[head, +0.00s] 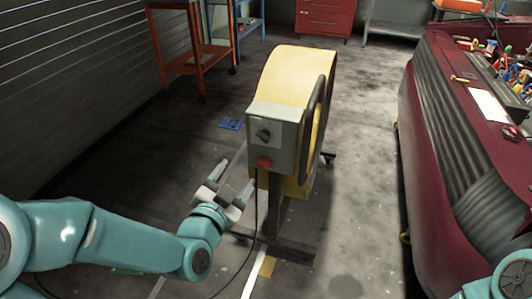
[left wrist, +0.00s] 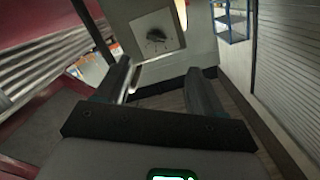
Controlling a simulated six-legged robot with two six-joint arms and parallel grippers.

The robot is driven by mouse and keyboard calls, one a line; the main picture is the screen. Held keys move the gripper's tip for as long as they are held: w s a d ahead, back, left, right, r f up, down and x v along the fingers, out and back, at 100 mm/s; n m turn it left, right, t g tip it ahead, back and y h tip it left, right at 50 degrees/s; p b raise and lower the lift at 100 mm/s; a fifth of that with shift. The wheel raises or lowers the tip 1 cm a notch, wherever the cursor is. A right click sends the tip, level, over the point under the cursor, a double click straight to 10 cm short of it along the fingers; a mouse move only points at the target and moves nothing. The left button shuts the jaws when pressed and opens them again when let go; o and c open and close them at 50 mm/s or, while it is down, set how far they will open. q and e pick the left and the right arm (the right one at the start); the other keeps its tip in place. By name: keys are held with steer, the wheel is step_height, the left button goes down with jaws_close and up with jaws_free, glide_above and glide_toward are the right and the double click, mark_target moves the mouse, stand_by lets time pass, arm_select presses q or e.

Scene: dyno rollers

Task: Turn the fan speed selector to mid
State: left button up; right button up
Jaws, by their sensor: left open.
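The fan speed selector (head: 263,134) is a dark knob on the grey control box (head: 286,140) of a yellow drum fan (head: 285,72). In the left wrist view the selector (left wrist: 156,37) sits on a pale square plate with marks around it, too small to read. My left gripper (head: 244,167) is open and empty, low and to the left of the box. In the left wrist view its fingers (left wrist: 158,70) point toward the box, with the knob beyond the tips and not touched. My right gripper is out of view.
A red part (head: 264,162) sits under the selector on the box. A black cable (head: 254,215) hangs below it. The fan stands on a dark stand (head: 274,215). A dark red vehicle (head: 425,130) is at right, an orange cart (head: 196,65) behind left.

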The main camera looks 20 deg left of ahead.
arm_select(q)
steer(key=t+b, duration=0.1)
steer(key=b, duration=0.2)
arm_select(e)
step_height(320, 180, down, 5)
arm_select(q)
steer(key=p, duration=0.5)
glide_toward(261, 140)
steer(key=w, duration=0.8)
steer(key=shift+w+d, duration=0.1)
steer(key=shift+w, duration=0.55)
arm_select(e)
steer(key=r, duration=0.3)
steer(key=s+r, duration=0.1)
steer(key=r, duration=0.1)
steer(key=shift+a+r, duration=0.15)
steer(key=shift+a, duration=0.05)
arm_select(q)
steer(key=c, duration=1.1)
